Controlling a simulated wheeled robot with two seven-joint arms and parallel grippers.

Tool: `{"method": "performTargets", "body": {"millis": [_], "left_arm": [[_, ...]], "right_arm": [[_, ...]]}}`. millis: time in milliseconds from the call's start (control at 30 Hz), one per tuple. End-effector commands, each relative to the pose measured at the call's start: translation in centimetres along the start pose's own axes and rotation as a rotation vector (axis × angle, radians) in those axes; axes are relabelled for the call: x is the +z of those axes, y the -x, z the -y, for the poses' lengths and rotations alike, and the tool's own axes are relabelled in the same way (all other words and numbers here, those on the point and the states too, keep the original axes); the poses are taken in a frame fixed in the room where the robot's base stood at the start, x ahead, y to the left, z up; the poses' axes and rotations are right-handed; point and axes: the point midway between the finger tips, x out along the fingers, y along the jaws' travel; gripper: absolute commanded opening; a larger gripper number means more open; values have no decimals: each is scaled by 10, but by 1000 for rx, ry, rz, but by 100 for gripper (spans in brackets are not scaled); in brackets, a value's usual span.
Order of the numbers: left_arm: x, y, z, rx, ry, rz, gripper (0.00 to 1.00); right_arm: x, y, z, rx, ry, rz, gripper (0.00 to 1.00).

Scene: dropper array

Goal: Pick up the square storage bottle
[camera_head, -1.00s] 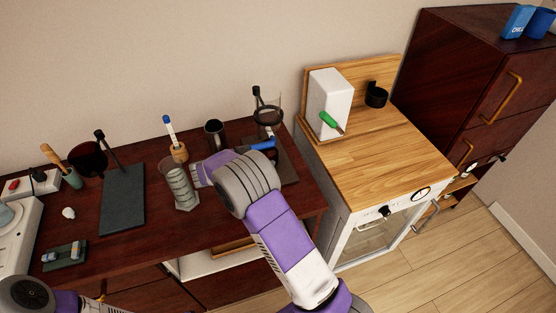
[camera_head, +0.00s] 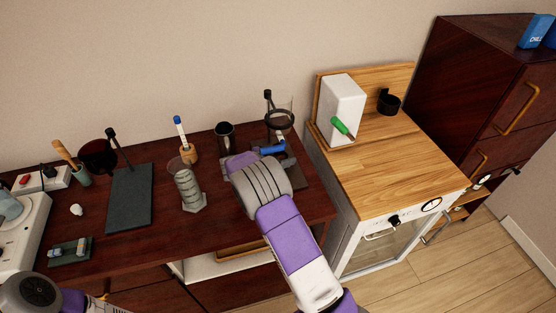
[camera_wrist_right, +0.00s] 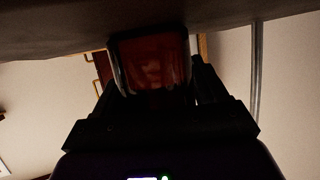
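A clear, square-sided vessel (camera_wrist_right: 150,62), which looks like the square storage bottle, fills the space between the dark fingers of my right gripper (camera_wrist_right: 152,92) in the right wrist view. Reddish brown shows through it. The fingers stand apart on its two sides; whether they press on it I cannot tell. In the head view my right wrist covers the fingertips and most of this spot at the back right of the dark table. A blue piece (camera_head: 271,150), perhaps a cap, shows just beyond the wrist. My left arm shows at the lower left; its gripper is not visible.
A glass cylinder (camera_head: 190,190) stands left of my right arm. Behind it are a wooden holder with a blue-topped stick (camera_head: 183,137), a dark mug (camera_head: 225,134) and a stand with glassware (camera_head: 279,117). A wooden-topped cabinet (camera_head: 390,165) adjoins on the right.

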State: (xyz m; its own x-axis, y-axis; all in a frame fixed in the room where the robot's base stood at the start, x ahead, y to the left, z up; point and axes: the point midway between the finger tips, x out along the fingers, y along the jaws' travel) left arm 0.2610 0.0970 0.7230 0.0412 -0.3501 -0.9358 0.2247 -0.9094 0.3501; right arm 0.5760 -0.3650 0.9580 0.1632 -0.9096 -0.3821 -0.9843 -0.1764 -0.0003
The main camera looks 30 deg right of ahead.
Motion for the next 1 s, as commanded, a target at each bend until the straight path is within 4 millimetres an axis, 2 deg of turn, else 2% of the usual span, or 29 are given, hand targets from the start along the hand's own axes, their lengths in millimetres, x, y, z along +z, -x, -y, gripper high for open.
{"method": "performTargets", "body": {"millis": [33,300,400,667,867,1000], "left_arm": [[0,0,0,0,0,0,0],[0,0,0,0,0,0,0],[0,0,0,0,0,0,0],[0,0,0,0,0,0,0],[0,5,-2,0,0,0,0],[0,5,-2,0,0,0,0]], "right_arm": [[0,0,0,0,0,0,64],[0,0,0,0,0,0,23],[-1,0,0,0,-1,-1,11],[-2,1,0,0,-1,0,11],[-17,7,0,-1,-3,1,11],[-12,12,-13,1,2,1,11]]}}
